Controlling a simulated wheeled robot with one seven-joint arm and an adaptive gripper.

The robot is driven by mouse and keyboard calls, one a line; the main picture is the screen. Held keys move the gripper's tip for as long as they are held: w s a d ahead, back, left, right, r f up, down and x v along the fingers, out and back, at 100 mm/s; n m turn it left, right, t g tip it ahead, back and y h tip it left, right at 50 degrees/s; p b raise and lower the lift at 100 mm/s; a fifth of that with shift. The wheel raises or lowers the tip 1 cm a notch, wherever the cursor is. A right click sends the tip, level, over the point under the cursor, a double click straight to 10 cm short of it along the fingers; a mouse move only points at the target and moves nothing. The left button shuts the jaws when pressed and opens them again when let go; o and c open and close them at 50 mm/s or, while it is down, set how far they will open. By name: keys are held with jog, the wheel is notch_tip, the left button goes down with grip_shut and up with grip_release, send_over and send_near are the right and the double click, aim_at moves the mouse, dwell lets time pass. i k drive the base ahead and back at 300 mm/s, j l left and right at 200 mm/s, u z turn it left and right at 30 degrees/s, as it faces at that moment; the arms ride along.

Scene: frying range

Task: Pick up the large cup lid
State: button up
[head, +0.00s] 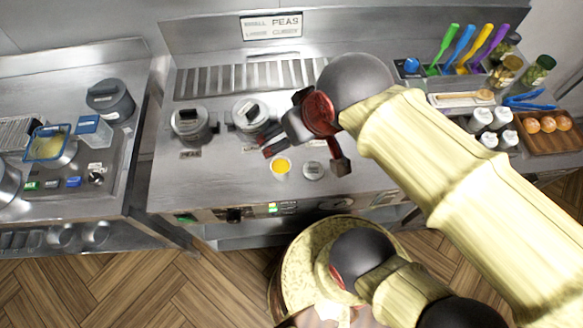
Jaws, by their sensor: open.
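A small round grey disc (313,170), which looks like a cup lid, lies flat near the front of the steel counter. I cannot tell its size class from its blurred marking. Just left of it stands a small cup (281,169) with yellow contents and no cover. My gripper (305,159) is over the counter with its dark red-marked fingers spread wide and nothing between them. The disc shows between and slightly below the fingertips, close to the right finger; I cannot tell the height gap. My arm comes in from the lower right and hides part of the counter.
Two lidded grey pots (190,123) (250,116) stand left of my gripper. White bottles (481,120), a tray of brown round items (549,124) and a rack of coloured utensils (463,50) are at the right. The counter front left of the cup is clear.

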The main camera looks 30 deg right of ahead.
aim_at(312, 170)
jog(key=j+z, duration=0.45)
jog(key=k+j+z, duration=0.15)
jog(key=j+z, duration=0.25)
jog(key=j, duration=0.1)
